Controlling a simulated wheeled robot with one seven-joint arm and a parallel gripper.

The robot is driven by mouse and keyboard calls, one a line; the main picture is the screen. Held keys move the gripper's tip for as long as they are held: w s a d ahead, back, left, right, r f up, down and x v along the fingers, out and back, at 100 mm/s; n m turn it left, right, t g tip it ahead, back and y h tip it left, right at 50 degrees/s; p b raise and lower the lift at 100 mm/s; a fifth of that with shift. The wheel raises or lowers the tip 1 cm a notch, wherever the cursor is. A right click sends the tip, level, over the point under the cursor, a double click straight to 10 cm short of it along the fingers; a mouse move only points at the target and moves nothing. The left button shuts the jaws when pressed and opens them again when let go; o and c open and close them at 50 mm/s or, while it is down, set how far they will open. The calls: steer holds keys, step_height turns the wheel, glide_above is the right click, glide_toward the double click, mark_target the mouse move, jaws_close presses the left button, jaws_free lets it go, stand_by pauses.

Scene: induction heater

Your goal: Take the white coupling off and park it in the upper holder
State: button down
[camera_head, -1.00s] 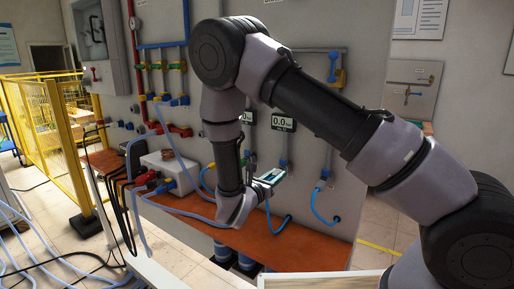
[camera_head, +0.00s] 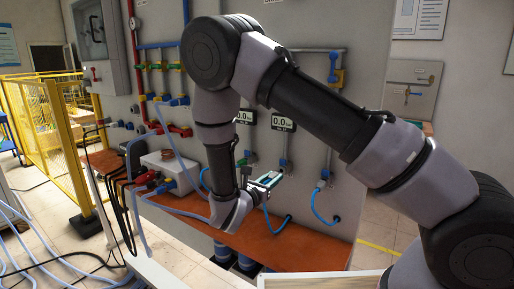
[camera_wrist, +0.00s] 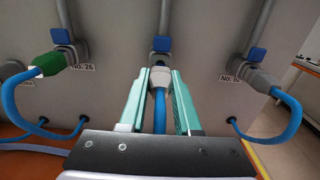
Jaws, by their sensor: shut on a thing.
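My gripper (camera_wrist: 159,95) has its two teal fingers on either side of a whitish-grey coupling (camera_wrist: 159,78) with a blue hose running down from it. The fingers are shut on this coupling. The coupling is in line with the middle wall outlet (camera_wrist: 161,60); I cannot tell whether the two still touch. In the head view my gripper (camera_head: 268,180) is in front of the wall panel, and the coupling is too small to tell there. I cannot make out an upper holder for certain.
An orange-brown shelf (camera_head: 310,250) lies below. A white box (camera_head: 165,165) stands to the left.

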mark_target(270, 180)
steer(key=shift+v, duration=1.85)
